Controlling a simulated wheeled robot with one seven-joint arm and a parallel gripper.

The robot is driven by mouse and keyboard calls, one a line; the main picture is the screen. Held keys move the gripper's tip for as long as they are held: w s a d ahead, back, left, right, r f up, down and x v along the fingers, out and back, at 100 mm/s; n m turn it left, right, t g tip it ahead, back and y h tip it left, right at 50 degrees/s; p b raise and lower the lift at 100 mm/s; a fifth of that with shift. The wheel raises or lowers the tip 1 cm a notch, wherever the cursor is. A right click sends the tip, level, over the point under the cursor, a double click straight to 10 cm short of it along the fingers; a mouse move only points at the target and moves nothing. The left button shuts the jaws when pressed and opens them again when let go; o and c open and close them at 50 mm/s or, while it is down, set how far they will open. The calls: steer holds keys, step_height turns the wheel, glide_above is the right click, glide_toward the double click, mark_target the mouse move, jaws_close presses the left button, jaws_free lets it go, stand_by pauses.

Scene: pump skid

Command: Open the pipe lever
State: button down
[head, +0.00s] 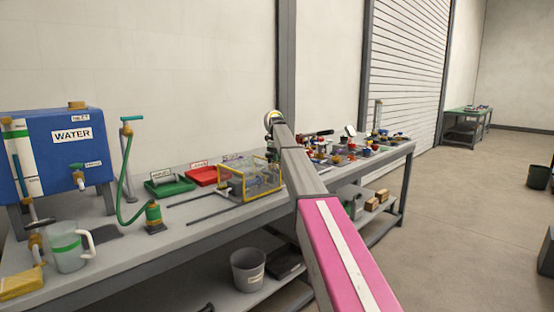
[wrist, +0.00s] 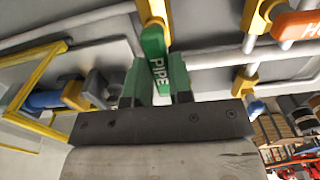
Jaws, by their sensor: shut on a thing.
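The pipe lever (wrist: 155,58) is a green handle with the word PIPE in white, on a yellow fitting (wrist: 150,10) at the top of the wrist view. My gripper (wrist: 161,78) is shut on the lever, one finger on each side of it. The fitting joins a grey pipe run. In the head view my arm reaches over the bench and I cannot make out the lever or my fingertips there.
An orange-handled valve (wrist: 297,26) sits right of the lever. A yellow frame (wrist: 38,72) and a blue part (wrist: 46,100) are at left. In the head view the bench (head: 180,235) carries a blue water tank (head: 75,150), a red tray (head: 203,176) and a yellow-framed clear box (head: 232,188).

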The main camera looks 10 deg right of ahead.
steer(key=c, duration=1)
jaws_free()
step_height(320, 180, up, 11)
steer(key=shift+f, duration=0.1)
